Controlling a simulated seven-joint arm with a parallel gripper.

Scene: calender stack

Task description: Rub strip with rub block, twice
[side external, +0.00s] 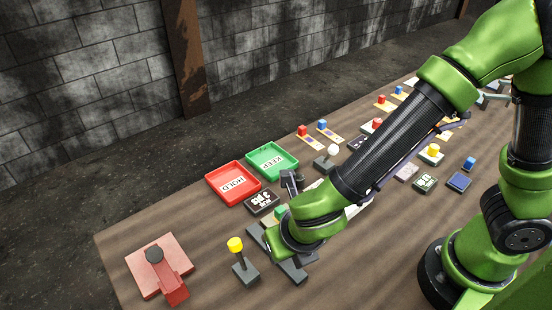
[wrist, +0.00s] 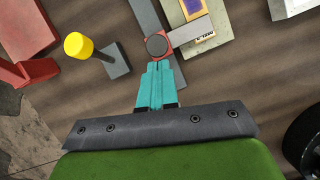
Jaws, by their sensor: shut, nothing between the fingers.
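My gripper (wrist: 156,68) shows in the wrist view with its teal fingers closed together and nothing between them. The fingertips overlap the near edge of a dark round knob (wrist: 157,45) on a red square; contact is unclear. Beneath lies a long grey bar (wrist: 145,13). I cannot tell for sure which piece is the rub block.
A yellow-topped lever (wrist: 78,46) stands left of the fingers, beside a red fixture (wrist: 22,40). In the side view, red HOLD (side external: 220,172) and green KEEP (side external: 254,154) trays lie behind my gripper. Several small cards and cubes fill the far table. The front left table has free room.

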